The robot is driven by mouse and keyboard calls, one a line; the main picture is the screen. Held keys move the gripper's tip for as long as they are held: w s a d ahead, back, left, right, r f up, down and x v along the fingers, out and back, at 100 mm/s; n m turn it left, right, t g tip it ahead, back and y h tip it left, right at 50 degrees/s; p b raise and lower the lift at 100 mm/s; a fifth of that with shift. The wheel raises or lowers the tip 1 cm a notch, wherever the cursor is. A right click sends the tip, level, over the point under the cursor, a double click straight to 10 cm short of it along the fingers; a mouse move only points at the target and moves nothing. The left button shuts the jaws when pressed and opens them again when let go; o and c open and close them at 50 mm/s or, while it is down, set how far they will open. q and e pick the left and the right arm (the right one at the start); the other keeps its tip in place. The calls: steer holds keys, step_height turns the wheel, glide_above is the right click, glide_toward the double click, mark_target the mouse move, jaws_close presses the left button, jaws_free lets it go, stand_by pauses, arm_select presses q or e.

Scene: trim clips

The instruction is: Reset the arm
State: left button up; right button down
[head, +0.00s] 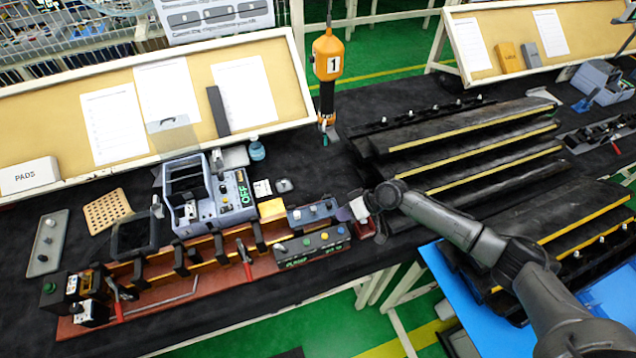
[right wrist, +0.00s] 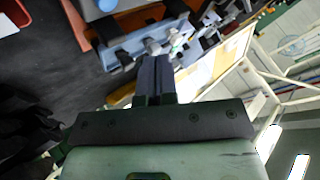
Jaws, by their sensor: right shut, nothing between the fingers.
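My right arm reaches in from the right edge of the head view. My right gripper (head: 347,212) is at the near side of the black-covered bench, at the right end of a blue-grey box with round knobs (head: 312,214). I cannot tell whether it touches the box. In the right wrist view the two dark fingers of the gripper (right wrist: 154,75) lie together, shut with nothing between them. A blue-grey part with knobs (right wrist: 150,42) shows just beyond the fingertips there. My left arm and gripper are not in view.
A dark control box (head: 312,247) and a red-brown fixture with clamps (head: 205,262) lie left of the gripper. An orange tool (head: 327,68) marked 1 hangs behind. Black stepped racks (head: 470,140) stand to the right. A blue panel (head: 470,297) lies below my arm.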

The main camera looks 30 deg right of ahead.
steer(key=shift+s+f, duration=0.1)
steer(key=shift+s, duration=0.05)
steer(key=shift+s+d+f+n+g+h, duration=0.25)
steer(key=shift+s+f+g+h, duration=0.1)
steer(key=shift+s+g, duration=0.1)
steer(key=shift+s+d+f+n+g+h, duration=0.15)
steer(key=shift+s+d+f+g+h, duration=0.05)
steer(key=shift+s+f+g+h, duration=0.2)
steer(key=s+a+r+n+t+h+p, duration=0.2)
steer(key=s+a+r+h, duration=0.1)
steer(key=r, duration=0.5)
steer(key=s+a+r+n+t+h+p, duration=0.1)
steer(key=s+a+r+t+h, duration=0.2)
steer(key=r, duration=0.4)
steer(key=s+a+f+m+g+p, duration=0.1)
steer(key=s+a+g+p, duration=0.1)
steer(key=s, duration=0.9)
steer(key=s+a+f+m+g+p, duration=0.1)
steer(key=s+a+m+g+p, duration=0.1)
steer(key=s, duration=0.9)
steer(key=a+g+p, duration=0.1)
steer(key=a+p, duration=0.1)
steer(key=p, duration=0.1)
steer(key=shift+s+a, duration=0.2)
steer(key=shift+s, duration=0.15)
